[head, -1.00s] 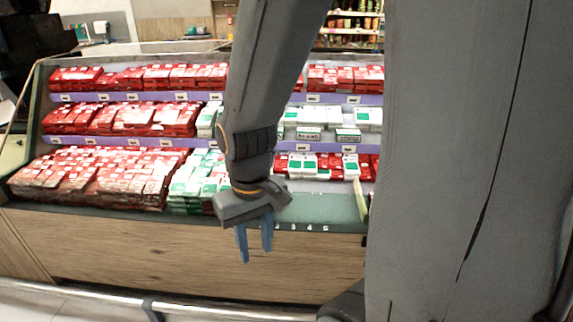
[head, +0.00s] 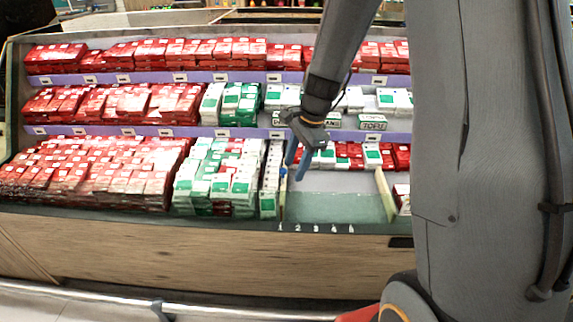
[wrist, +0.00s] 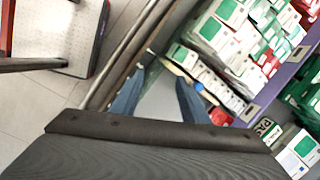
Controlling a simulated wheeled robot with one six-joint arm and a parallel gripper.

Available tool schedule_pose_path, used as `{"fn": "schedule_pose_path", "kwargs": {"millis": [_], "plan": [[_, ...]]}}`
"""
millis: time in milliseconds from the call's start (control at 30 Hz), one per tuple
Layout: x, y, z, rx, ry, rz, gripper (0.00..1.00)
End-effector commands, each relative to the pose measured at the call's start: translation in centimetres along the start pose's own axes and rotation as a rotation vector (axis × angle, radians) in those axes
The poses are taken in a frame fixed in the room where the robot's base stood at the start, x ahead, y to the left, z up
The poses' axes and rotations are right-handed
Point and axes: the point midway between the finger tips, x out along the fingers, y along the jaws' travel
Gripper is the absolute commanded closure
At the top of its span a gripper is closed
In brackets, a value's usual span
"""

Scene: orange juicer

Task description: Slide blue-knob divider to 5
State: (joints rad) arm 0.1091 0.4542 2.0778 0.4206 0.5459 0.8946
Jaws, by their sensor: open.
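A thin pale divider (head: 283,196) stands at the right side of the green and white packs in the bottom tier, in line with the mark 1. In the wrist view, a blue knob (wrist: 199,87) shows on the pale divider (wrist: 178,69), close to my right-hand finger. White number marks (head: 316,228) run along the front edge, with the 5 (head: 351,229) at the right end. My gripper (head: 294,170) is open and empty, above the tray just right of the divider's top. Both blue fingers (wrist: 160,78) show in the wrist view.
Another pale divider (head: 386,193) stands right of the mark 5. The green tray floor (head: 335,206) between the two dividers is bare. Red packs (head: 350,153) lie behind it. A purple shelf edge (head: 240,133) runs above. A metal rail (head: 200,312) runs along the front.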

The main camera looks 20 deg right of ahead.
Motion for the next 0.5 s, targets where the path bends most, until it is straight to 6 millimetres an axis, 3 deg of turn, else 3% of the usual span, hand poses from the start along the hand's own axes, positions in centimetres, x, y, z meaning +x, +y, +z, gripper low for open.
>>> {"fn": "schedule_pose_path", "kwargs": {"millis": [100, 200, 333, 500], "plan": [[2.2, -4.5, -2.6, 0.356, -0.041, -0.045, 0.59], [3.8, -7.3, -4.4, 0.599, -0.076, -0.074, 0.59], [5.1, -9.7, -5.9, 0.808, -0.112, -0.097, 0.59], [6.2, -10.7, -6.6, 0.911, -0.131, -0.105, 0.59]]}}
